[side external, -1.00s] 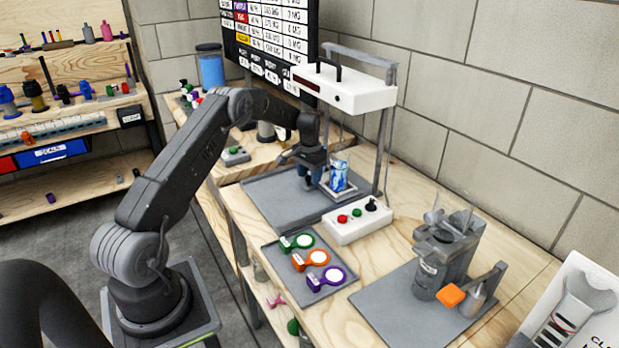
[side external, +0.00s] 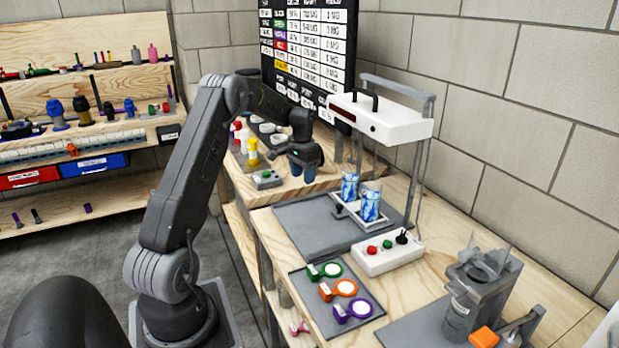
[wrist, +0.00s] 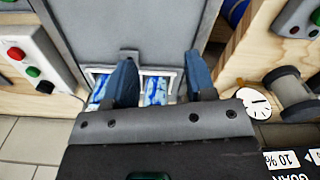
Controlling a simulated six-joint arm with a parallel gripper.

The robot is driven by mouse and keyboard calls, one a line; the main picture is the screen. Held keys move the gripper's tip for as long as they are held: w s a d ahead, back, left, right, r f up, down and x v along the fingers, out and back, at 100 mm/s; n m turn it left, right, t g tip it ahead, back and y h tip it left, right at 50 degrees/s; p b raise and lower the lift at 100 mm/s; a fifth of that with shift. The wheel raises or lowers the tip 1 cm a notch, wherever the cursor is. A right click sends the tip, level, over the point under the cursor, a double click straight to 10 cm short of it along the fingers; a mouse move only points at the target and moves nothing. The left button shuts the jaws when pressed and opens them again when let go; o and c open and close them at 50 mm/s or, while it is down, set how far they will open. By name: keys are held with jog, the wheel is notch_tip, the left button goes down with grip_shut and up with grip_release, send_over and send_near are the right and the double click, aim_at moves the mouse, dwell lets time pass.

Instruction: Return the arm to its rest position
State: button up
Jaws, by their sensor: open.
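My gripper (side external: 303,170) is raised in the air to the left of the test stand (side external: 385,118). Its two blue fingers are apart with nothing between them in the wrist view (wrist: 161,75). My gripper is apart from both cups.
A grey mat (side external: 305,229) lies under the stand. A control box (side external: 387,254) with buttons stands in front of it. A tray (side external: 312,301) holds green, orange and purple ring tools. Bottles (side external: 252,150) and small items stand behind my gripper. A dark board (side external: 308,50) leans by the wall.

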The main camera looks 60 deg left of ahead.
jog(key=s+d+r+m+t+y, duration=0.1)
jog(key=d+r, duration=0.7)
jog(key=d, duration=0.4)
jog(key=s+d+r+t, duration=0.1)
jog(key=s+d+r, duration=0.1)
jog(key=d+r, duration=0.75)
jog(key=s+d+f+m+t+h, duration=0.1)
jog(key=s+d+m+t, duration=0.1)
jog(key=s+d, duration=1.5)
jog(key=shift+d+f+t, duration=0.2)
jog(key=shift+d+t, duration=0.35)
jog(key=shift+t, duration=0.25)
